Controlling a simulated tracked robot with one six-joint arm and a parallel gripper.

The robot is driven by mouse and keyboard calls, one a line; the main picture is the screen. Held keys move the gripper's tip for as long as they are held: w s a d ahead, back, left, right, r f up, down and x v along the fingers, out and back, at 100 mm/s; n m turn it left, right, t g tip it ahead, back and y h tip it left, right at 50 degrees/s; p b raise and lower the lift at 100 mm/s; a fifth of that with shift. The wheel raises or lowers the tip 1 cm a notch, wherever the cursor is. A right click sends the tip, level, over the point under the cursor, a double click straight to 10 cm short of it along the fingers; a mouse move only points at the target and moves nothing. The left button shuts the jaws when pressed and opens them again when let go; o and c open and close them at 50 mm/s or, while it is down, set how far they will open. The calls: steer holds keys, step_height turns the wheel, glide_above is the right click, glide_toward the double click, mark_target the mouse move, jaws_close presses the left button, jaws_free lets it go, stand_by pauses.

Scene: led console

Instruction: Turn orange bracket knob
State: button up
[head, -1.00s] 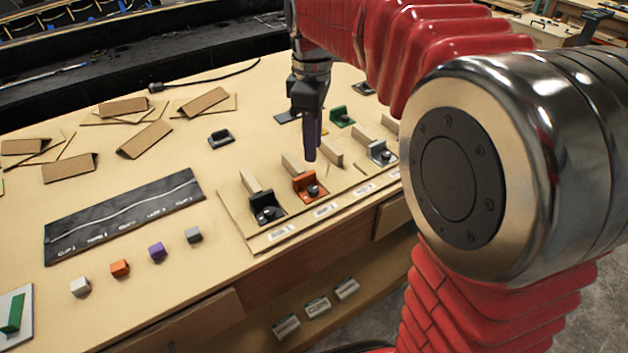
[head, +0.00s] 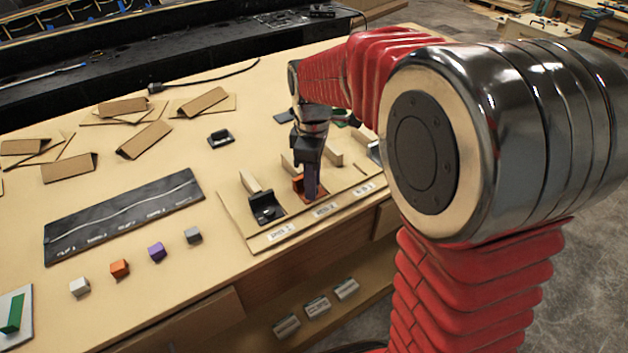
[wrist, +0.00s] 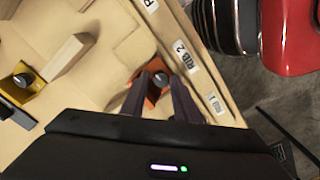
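The orange bracket (head: 297,184) stands on the wooden board in the head view, partly hidden behind my gripper (head: 311,195). In the wrist view the orange bracket (wrist: 151,98) shows between my gripper's two purple-grey fingers (wrist: 160,82). Its round grey knob (wrist: 161,79) lies between the fingertips in that view. The fingers are apart and point down at the knob. Whether they touch it I cannot tell.
A black bracket (head: 266,208) stands left of the orange one. A yellow bracket (wrist: 22,83) shows in the wrist view. Wooden blocks (head: 250,182) stand behind the brackets. Several small cubes (head: 156,251) and a dark panel (head: 125,215) lie to the left.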

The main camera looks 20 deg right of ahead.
jaws_close()
